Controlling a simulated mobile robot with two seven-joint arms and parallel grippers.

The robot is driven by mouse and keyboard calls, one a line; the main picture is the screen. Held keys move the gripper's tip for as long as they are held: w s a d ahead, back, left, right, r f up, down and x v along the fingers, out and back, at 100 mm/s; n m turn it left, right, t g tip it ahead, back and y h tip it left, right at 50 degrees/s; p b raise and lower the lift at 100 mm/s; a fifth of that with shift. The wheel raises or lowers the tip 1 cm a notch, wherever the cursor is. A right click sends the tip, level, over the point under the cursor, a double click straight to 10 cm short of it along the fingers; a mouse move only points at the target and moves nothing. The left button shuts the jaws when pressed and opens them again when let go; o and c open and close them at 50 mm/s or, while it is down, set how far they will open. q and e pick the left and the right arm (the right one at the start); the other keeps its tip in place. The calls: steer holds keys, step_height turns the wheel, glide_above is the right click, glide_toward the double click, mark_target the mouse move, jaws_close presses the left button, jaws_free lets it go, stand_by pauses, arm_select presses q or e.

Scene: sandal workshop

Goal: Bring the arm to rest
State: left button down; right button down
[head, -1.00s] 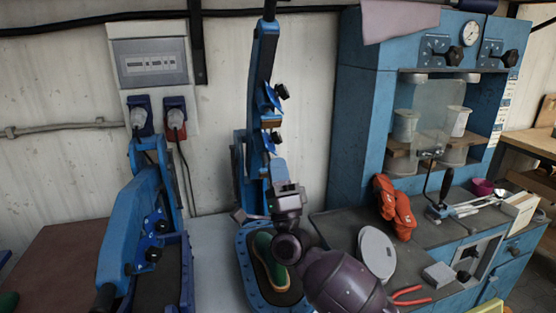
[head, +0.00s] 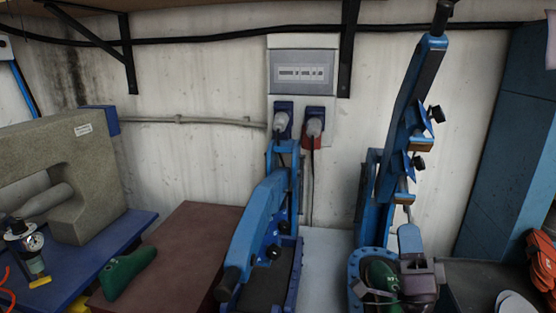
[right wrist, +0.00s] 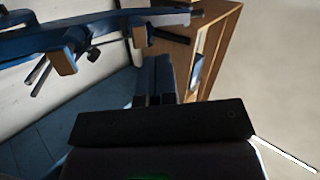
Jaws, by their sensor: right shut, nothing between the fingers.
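My right gripper (head: 409,230) is in front of the blue upright press (head: 400,150) at the right of the head view. Its fingers are shut and empty, pointing away towards the press column. They also show shut in the right wrist view (right wrist: 155,80). Behind and below the wrist, a green shoe (head: 378,270) sits in the press's blue tray (head: 354,262), partly hidden by my arm. My left gripper is not in view.
A second blue press (head: 258,225) stands at centre. A green shoe form (head: 125,272) lies on the red-brown table (head: 195,235). A grey machine (head: 95,170) stands at left, and a blue cabinet (head: 505,150) at right. The right wrist view shows a wooden cabinet (right wrist: 220,45).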

step_height(320, 180, down, 20)
steer(key=s+a+n+g+y, duration=0.2)
steer(key=a+n+g+y, duration=0.15)
steer(key=n+g, duration=0.95)
steer(key=s+d+f+n+g+h, duration=0.1)
steer(key=s+d+f+h, duration=0.1)
steer(key=s+f, duration=0.6)
steer(key=s+d+f+g+h, duration=0.1)
steer(key=s+d+f+g, duration=0.1)
steer(key=s+f, duration=0.7)
steer(key=shift+s+d+n+h, duration=0.3)
steer(key=shift+d+n+h, duration=0.1)
steer(key=shift+d, duration=0.15)
